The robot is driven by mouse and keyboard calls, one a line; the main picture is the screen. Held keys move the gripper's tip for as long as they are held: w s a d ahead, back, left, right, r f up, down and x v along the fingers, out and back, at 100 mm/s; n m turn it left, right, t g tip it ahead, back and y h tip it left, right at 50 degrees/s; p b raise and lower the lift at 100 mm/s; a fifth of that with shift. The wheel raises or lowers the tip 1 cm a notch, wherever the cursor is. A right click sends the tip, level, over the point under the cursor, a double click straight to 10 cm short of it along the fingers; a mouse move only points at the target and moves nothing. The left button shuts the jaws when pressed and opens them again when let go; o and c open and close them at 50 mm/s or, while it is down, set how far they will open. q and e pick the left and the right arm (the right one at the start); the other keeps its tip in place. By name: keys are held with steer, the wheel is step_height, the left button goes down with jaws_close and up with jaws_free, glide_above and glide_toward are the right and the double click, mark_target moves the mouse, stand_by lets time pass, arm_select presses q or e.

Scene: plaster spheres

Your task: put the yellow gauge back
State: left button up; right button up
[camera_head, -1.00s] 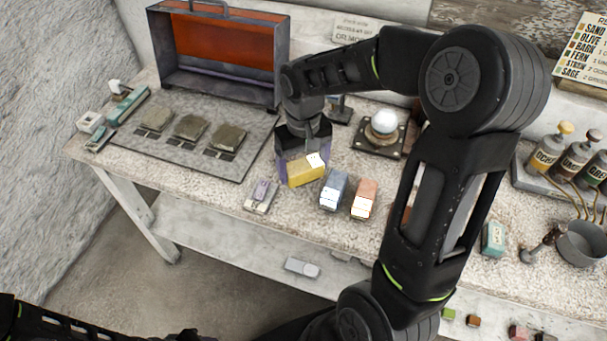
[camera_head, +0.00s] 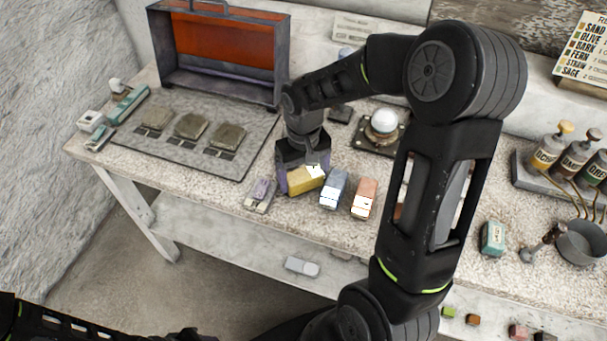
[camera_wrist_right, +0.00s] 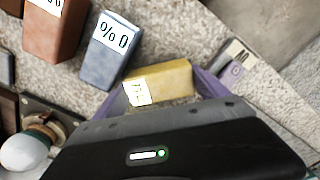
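The yellow gauge (camera_head: 304,181) is a small block with a white label on one end. It is between the purple-sided fingers of my right gripper (camera_head: 303,175), which look shut on it. In the right wrist view the yellow gauge (camera_wrist_right: 165,83) lies across between the fingers, its label at the left end. It is at or just above the worktop; I cannot tell if it touches. A blue-grey gauge (camera_head: 334,188) and an orange gauge (camera_head: 364,198) stand to its right. A small purple-and-grey piece (camera_head: 261,195) lies to its left. My left gripper is not in view.
A grey plate with several rough samples (camera_head: 190,126) lies at left before an open orange-lined case (camera_head: 225,50). A white sphere on a stand (camera_head: 384,122) is behind the gauges. Bottles (camera_head: 550,150) and a pan (camera_head: 582,242) are at right. The worktop's front edge is close.

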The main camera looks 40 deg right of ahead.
mark_target(303, 175)
steer(key=shift+o, duration=0.4)
steer(key=shift+r, duration=0.1)
steer(key=shift+r, duration=0.2)
step_height(303, 175, up, 12)
